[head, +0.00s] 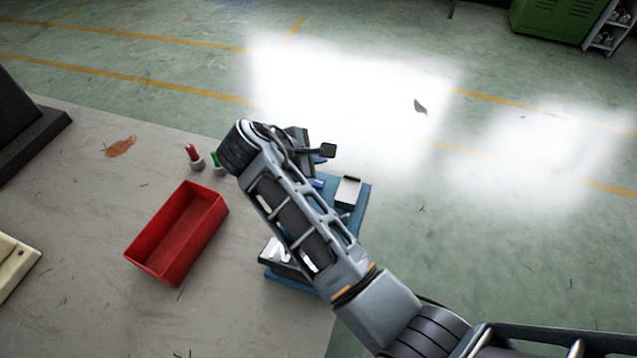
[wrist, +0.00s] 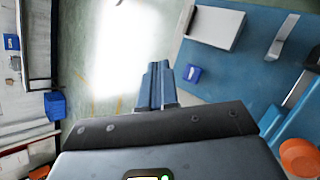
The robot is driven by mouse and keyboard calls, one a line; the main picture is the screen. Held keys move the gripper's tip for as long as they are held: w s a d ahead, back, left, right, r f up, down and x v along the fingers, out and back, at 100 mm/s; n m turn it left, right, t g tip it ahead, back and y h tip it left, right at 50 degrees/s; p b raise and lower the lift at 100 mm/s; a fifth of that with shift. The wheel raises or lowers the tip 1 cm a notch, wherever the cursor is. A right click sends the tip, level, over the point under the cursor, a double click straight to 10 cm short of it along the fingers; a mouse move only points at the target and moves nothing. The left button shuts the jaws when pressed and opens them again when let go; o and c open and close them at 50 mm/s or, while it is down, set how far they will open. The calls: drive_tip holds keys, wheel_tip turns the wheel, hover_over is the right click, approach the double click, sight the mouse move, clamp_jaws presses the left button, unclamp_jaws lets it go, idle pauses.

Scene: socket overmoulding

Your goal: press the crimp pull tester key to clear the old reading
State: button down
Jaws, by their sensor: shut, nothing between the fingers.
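My gripper (wrist: 157,68) is shut and empty in the wrist view, its two fingers together. A blue plate (wrist: 228,82) lies to the right of the fingertips, with a small blue block (wrist: 192,73) close beside them. A pale grey block (wrist: 215,27) and a metal bracket (wrist: 282,37) are also on this plate. In the head view the blue plate (head: 361,203) is partly hidden under my arm, and the pale grey block (head: 348,190) shows at its far right. A dark and white part (head: 280,254) shows at its near end. I cannot tell which part is the tester's key.
An empty red bin (head: 178,235) stands on the grey table (head: 80,225) left of my arm. A red-topped piece (head: 193,156) and a green-topped piece (head: 217,161) stand behind it. An orange round thing (wrist: 300,157) is at the wrist view's lower right.

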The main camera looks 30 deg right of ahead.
sight(316, 185)
wheel_tip(316, 185, down, 3)
drive_tip(key=b, duration=0.2)
drive_tip(key=shift+f+b, duration=0.2)
drive_tip(key=shift+b, duration=0.1)
drive_tip(key=shift+f, duration=0.9)
drive_tip(key=shift+f, duration=0.1)
idle(0.9)
drive_tip(key=shift+f, duration=0.3)
drive_tip(key=shift+f, duration=0.55)
idle(0.8)
drive_tip(key=shift+r, duration=0.15)
drive_tip(key=shift+r+p, duration=0.85)
drive_tip(key=shift+p, duration=0.15)
